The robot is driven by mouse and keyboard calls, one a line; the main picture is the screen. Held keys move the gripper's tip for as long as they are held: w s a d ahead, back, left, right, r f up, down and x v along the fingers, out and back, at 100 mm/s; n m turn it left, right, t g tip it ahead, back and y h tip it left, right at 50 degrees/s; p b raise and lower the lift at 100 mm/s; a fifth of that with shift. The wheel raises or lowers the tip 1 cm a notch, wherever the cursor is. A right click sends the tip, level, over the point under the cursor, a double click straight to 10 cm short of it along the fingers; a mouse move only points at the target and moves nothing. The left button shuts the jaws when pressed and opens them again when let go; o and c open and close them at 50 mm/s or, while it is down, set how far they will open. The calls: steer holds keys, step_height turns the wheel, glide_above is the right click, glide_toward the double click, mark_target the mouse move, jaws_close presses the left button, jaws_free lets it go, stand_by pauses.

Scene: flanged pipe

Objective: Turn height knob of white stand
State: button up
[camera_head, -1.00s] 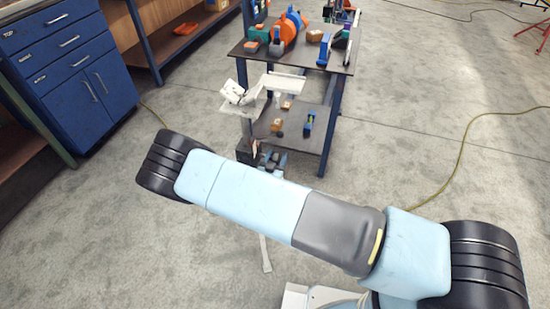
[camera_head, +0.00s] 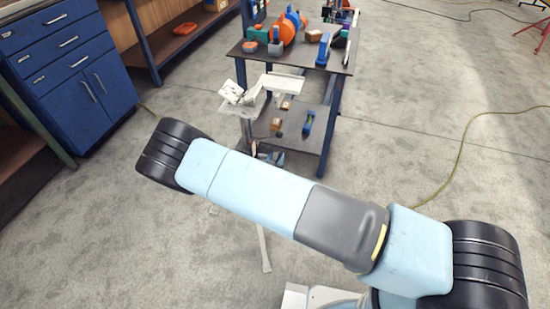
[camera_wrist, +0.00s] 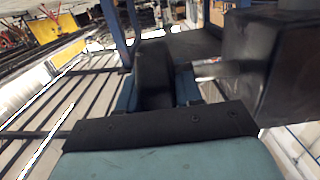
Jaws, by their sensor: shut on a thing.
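The white stand (camera_head: 284,80) is in front of the workbench in the head view, with a pale leg (camera_head: 264,249) on the floor below my arm. My forearm hides much of its lower part. My gripper (camera_head: 268,157) is small and partly hidden beside the stand's post. In the wrist view my gripper (camera_wrist: 155,85) has blue-and-black fingers close around a dark upright piece, which looks like the height knob (camera_wrist: 153,70). A short grey rod (camera_wrist: 215,70) runs from there toward a large black block (camera_wrist: 270,60). Fine contact is hard to see.
A workbench (camera_head: 318,64) with tools on top and a lower shelf stands behind the stand. A blue cabinet (camera_head: 70,70) is at the left. A yellow cable (camera_head: 458,150) lies on the floor at right, where the floor is mostly clear.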

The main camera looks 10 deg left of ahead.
steer(key=g, duration=0.3)
steer(key=shift+w+r, duration=0.1)
steer(key=shift+w, duration=0.05)
steer(key=shift+w+g, duration=0.1)
steer(key=shift+g, duration=1.9)
steer(key=o, duration=1)
steer(key=shift+c, duration=0.2)
steer(key=d+v, duration=0.1)
steer(key=v, duration=1.2)
steer(key=shift+s+a+r, duration=0.2)
steer(key=shift+s+a, duration=0.05)
steer(key=shift+a, duration=0.05)
